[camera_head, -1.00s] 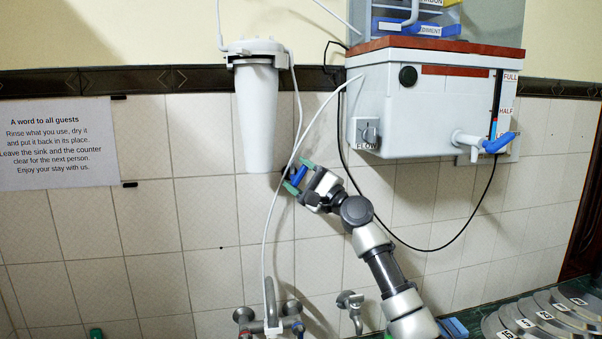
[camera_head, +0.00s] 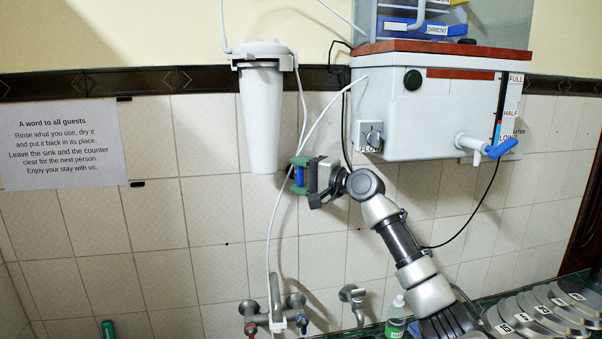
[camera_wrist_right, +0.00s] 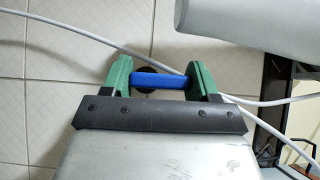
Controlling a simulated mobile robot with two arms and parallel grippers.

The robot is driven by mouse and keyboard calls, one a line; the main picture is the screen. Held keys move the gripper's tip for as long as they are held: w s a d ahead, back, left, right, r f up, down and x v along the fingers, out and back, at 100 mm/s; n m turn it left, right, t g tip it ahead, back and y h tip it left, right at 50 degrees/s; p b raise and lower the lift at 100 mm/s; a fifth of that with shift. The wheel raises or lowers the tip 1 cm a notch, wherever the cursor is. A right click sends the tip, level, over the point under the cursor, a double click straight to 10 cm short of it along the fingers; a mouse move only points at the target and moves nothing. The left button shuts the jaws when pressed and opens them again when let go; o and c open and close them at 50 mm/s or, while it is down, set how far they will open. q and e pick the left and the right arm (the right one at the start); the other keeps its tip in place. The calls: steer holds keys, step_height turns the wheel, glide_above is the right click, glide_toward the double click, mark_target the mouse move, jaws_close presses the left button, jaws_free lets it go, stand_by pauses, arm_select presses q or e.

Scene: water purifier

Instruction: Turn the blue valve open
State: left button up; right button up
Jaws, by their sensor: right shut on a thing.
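The blue valve handle (camera_head: 299,177) is a short bar on the thin white tube, below and right of the white filter housing (camera_head: 262,120). It stands roughly upright in the head view. In the right wrist view the blue handle (camera_wrist_right: 160,81) spans between the green fingers, with a dark round part behind it. My right gripper (camera_head: 300,177) is shut on the handle; it also shows in the right wrist view (camera_wrist_right: 161,80). The fingers hide the handle's ends. My left gripper is not in view.
The tank (camera_head: 435,115) hangs right of my gripper, with a blue-levered tap (camera_head: 501,149) and a flow knob (camera_head: 371,137). The white tube (camera_head: 271,225) runs down to the wall mixer (camera_head: 272,312). A green-labelled bottle (camera_head: 395,318) and numbered plates (camera_head: 560,305) stand lower right.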

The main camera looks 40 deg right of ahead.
steer(key=shift+f, duration=0.1)
steer(key=o, duration=0.9)
steer(key=shift+s, duration=0.15)
steer(key=b+v, duration=0.6)
steer(key=v, duration=0.4)
steer(key=shift+s, duration=0.2)
